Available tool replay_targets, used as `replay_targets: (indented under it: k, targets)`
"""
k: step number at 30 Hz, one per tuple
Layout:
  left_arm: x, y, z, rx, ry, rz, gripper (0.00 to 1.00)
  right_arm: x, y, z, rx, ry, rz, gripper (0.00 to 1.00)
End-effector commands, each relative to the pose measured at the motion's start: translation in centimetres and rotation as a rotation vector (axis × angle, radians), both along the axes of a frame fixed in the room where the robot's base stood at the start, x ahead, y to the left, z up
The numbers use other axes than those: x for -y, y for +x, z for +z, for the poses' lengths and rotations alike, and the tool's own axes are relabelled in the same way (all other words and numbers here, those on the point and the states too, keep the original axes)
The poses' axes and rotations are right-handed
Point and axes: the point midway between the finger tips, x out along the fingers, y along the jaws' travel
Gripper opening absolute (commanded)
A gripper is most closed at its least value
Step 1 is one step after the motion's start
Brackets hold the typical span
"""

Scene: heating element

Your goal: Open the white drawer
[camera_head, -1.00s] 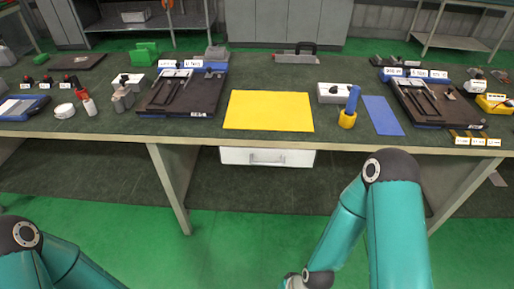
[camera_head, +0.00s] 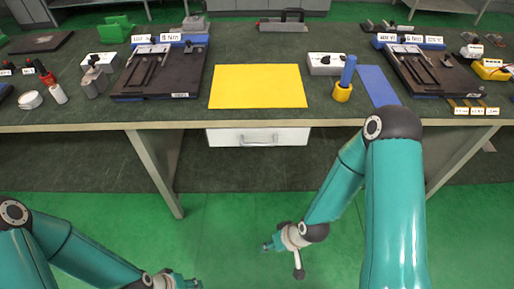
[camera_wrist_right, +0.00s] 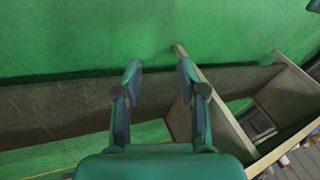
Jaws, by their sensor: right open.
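The white drawer (camera_head: 222,138) hangs under the front edge of the workbench in the head view. It looks shut, with a pale bar handle (camera_head: 259,139) on its front. My right gripper (camera_head: 268,246) is below the drawer and well apart from it, over the green floor. In the right wrist view the right gripper (camera_wrist_right: 160,75) is open, with nothing between its fingers. My left gripper (camera_head: 194,283) shows only in part at the bottom edge of the head view, and its jaw state is unclear. The drawer cannot be made out in the wrist view.
The workbench (camera_head: 200,115) has a yellow mat (camera_head: 258,87) above the drawer and a blue mat (camera_head: 378,86) to its right. A yellow cup with a blue handle (camera_head: 343,92) stands between them. A bench leg (camera_head: 157,175) stands left of the drawer. The floor in front is clear.

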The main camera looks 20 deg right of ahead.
Motion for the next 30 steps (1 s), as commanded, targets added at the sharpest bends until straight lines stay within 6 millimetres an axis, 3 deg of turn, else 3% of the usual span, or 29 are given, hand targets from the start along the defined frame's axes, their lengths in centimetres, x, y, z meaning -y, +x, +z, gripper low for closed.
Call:
replay_targets:
  k: [1, 4, 6, 10, 15, 19, 25, 30]
  targets:
    - [0.0, 0.0, -2.7, -0.001, 0.0, 0.0, 0.4, 1.2, 2.6, -1.4, 0.117, -0.018, 0.055, 0.41]
    - [0.0, 0.0, -6.2, -0.001, 0.0, 0.0, 0.4, 3.6, 8.1, -1.1, 0.407, -0.093, 0.226, 0.41]
    - [0.0, 0.0, -8.9, -0.001, 0.0, 0.0, 0.4, 5.6, 11.8, 0.0, 0.634, -0.187, 0.368, 0.41]
    - [0.0, 0.0, -13.6, -0.001, 0.0, 0.0, 0.4, 9.4, 16.4, 3.7, 1.035, -0.438, 0.641, 0.41]
    - [0.0, 0.0, -18.0, -0.001, 0.0, 0.0, 0.4, 12.3, 17.9, 8.7, 1.4, -0.794, 0.957, 0.41]
    - [0.0, 0.0, -19.7, -0.001, 0.0, 0.0, 0.4, 13.1, 17.4, 11.0, 1.543, -0.981, 1.117, 0.41]
    - [0.0, 0.0, -20.0, 0.0, 0.0, 0.0, 0.4, 12.9, 17.5, 12.3, 1.608, -1.072, 1.201, 0.41]
    - [0.0, 0.0, -20.0, 0.0, 0.0, 0.0, 0.4, 11.8, 19.4, 12.0, 1.608, -1.069, 1.202, 0.41]
